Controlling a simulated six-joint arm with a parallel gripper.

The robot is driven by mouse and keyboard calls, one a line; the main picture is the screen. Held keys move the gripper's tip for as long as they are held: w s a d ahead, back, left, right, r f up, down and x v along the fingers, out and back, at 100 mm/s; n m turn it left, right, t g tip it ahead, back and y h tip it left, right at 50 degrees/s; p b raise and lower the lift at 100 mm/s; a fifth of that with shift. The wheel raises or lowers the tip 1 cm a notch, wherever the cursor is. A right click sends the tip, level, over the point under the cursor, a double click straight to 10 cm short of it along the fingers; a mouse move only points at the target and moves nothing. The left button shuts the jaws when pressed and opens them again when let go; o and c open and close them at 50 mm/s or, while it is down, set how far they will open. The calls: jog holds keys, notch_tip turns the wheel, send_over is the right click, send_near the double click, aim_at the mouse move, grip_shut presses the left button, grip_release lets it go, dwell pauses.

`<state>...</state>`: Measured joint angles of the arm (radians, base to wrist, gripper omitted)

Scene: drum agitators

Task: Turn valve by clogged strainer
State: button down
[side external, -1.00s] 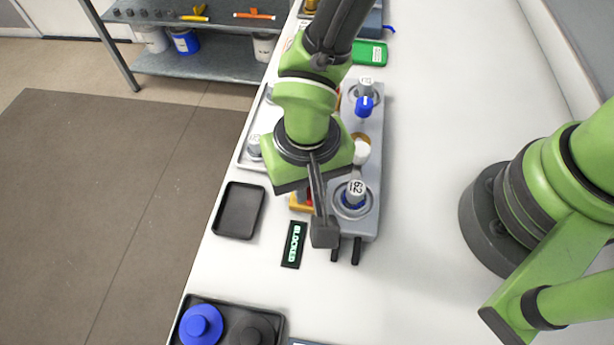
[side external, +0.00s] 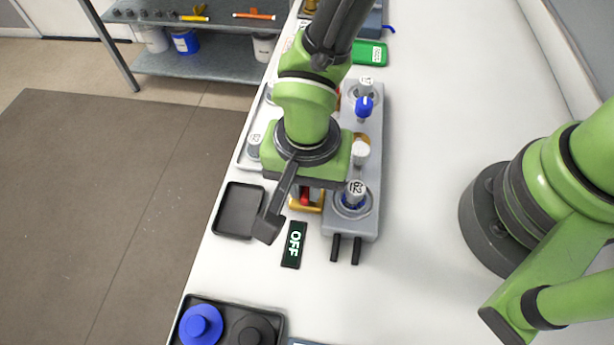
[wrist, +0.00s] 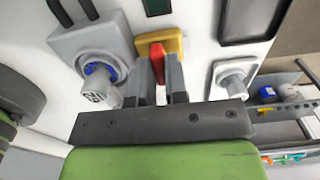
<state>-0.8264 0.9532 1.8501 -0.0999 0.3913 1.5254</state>
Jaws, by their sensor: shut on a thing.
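The valve has a red handle (wrist: 158,62) on a yellow base (wrist: 174,44). In the side view the handle (side external: 304,194) shows partly below my wrist. My gripper (wrist: 160,70) is shut on the red handle, with one finger on each side. Beside the valve, a strainer with a white cap marked 62 (side external: 355,192) and a blue ring sits in the near end of a grey block (side external: 370,227). A dark sign (side external: 293,245) in front of the valve reads OFF.
A blue knob (side external: 364,104) and a white knob (side external: 361,152) stand farther along the block. An empty black tray (side external: 258,190) lies left of the sign. A tray with blue and black discs (side external: 187,302) is at the front.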

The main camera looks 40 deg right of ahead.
dwell(0.3)
jog(key=c, duration=1.1)
grip_release()
jog(key=shift+c, duration=0.2)
jog(key=shift+r, duration=0.1)
notch_tip(320, 180, up, 10)
